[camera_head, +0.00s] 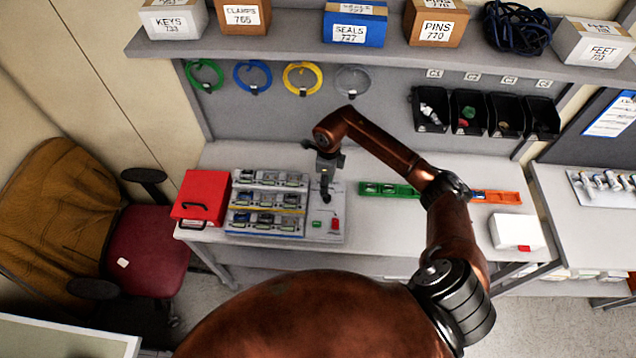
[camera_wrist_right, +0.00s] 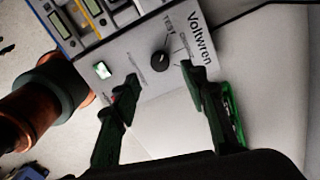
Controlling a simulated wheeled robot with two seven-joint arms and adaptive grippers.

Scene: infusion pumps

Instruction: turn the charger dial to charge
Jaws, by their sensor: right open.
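The charger (camera_head: 325,237) stands on the bench in the head view, its battery bays to the left of a pale control panel. In the right wrist view the panel (camera_wrist_right: 205,62) reads "Voltwren" and carries a round black dial (camera_wrist_right: 160,62). A "TEST" label is beside the dial; the pointer's setting is too small to tell. My right gripper (camera_wrist_right: 160,74) is open, with one finger on each side of the dial; contact cannot be told. In the head view my right gripper (camera_head: 326,192) is over the panel and hides the dial. My left gripper is not in view.
A red box (camera_head: 201,197) stands left of the charger. Green (camera_head: 392,190) and orange (camera_head: 497,197) trays and a white box (camera_head: 516,231) lie to the right. A shelf with labelled boxes (camera_head: 355,27) runs above.

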